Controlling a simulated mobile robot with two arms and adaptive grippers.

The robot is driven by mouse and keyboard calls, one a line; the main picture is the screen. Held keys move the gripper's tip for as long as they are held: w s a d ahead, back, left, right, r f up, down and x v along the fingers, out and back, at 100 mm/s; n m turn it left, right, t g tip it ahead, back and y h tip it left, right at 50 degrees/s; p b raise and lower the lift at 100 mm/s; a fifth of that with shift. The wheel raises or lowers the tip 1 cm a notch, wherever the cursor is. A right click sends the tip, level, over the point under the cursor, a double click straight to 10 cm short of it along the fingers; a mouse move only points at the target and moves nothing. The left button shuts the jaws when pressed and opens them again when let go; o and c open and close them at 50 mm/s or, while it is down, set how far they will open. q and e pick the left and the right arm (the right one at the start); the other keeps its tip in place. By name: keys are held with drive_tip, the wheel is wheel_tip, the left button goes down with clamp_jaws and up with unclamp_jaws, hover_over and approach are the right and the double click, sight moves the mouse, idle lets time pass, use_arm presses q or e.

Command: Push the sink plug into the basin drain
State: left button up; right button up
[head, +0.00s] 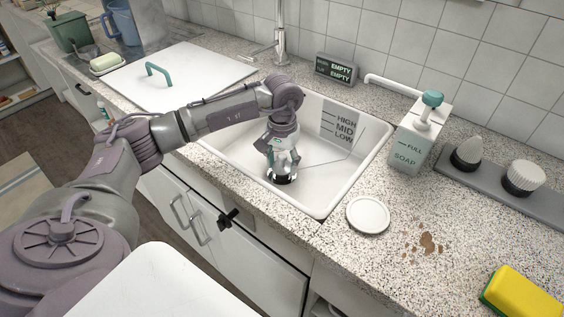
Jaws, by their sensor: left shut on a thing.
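My left arm reaches over the counter into the white sink basin (345,165). The drain itself is hidden under the plug and gripper. A thin line runs from near the plug across the basin to its right wall. My right gripper is not in view.
A faucet (280,45) stands behind the basin. A soap dispenser (421,135), a white round lid (368,215) and a yellow sponge (525,292) are to the right. A white board with a teal handle (158,72) lies to the left. Brown spots mark the counter.

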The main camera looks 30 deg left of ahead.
sight(282, 156)
use_arm(q)
drive_tip(key=shift+f, duration=0.2)
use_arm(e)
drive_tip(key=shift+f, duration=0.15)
use_arm(q)
drive_tip(key=shift+f+b, duration=0.35)
drive_tip(key=shift+b, duration=0.1)
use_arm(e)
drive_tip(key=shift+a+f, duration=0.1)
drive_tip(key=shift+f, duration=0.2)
use_arm(q)
drive_tip(key=shift+f, duration=0.1)
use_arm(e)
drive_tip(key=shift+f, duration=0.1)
use_arm(q)
drive_tip(key=shift+f+b, duration=0.4)
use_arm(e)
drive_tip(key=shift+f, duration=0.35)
use_arm(q)
drive_tip(key=o, duration=1.2)
drive_tip(key=shift+o, duration=0.2)
drive_tip(key=shift+r, duration=4.05)
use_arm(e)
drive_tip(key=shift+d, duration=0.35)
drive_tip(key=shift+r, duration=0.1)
